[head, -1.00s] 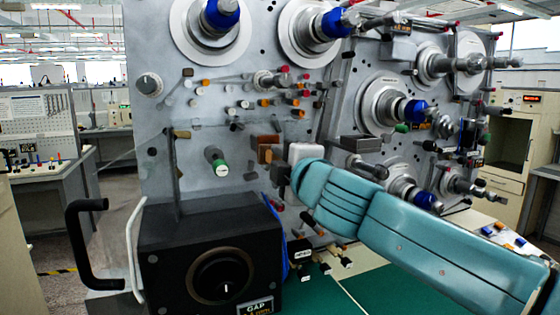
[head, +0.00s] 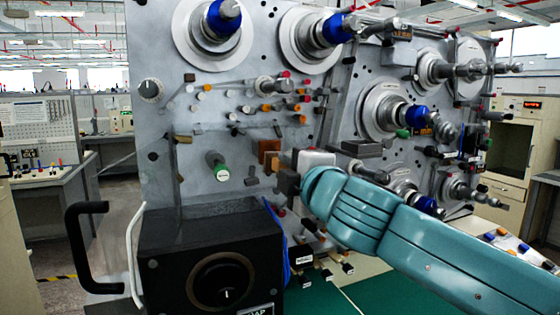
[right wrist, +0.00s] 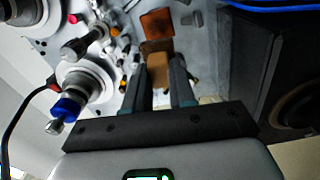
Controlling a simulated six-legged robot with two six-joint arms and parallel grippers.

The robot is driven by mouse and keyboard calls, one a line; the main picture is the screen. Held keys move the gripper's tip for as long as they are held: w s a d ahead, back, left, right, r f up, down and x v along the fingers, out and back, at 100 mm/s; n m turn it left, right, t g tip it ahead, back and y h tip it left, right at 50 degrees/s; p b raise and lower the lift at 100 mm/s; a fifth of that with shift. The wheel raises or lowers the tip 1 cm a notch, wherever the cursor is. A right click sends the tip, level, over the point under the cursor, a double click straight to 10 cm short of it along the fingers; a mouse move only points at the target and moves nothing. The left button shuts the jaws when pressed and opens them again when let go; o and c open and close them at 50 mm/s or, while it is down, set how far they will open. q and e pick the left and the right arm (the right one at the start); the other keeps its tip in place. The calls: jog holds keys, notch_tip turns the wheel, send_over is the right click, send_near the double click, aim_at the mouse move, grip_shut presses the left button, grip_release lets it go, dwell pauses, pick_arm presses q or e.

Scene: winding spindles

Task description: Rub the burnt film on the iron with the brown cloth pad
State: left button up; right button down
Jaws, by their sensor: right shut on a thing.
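My right gripper (right wrist: 158,82) is shut on the brown cloth pad (right wrist: 156,55), a tan block between its two dark fingers in the right wrist view. Just beyond the pad is an orange-brown face (right wrist: 157,22), which looks like the film on the iron. I cannot tell whether pad and face touch. In the head view a brown block (head: 268,149) stands out from the grey panel, and my right gripper (head: 280,180) is just right of and below it. My left gripper is not in view.
The grey panel (head: 215,115) carries several spindles, knobs and small pegs close around the right arm. A black box (head: 212,262) with a dial stands below, with a blue cable (head: 277,235) beside it. Green mat (head: 400,275) lies at lower right.

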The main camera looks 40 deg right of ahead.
jog(key=x, duration=0.6)
jog(key=shift+w+p, duration=0.3)
jog(key=shift+x, duration=1.05)
dwell(0.4)
jog(key=shift+s, duration=0.1)
jog(key=shift+s+d+p, duration=0.2)
jog(key=shift+d+p, duration=0.3)
jog(key=shift+d, duration=0.5)
jog(key=shift+s+d+p, duration=0.25)
jog(key=shift+d+p, duration=0.25)
jog(key=shift+d, duration=0.45)
jog(key=a+b, duration=0.1)
jog(key=a, duration=0.1)
jog(key=w+a+b, duration=0.1)
jog(key=a, duration=0.1)
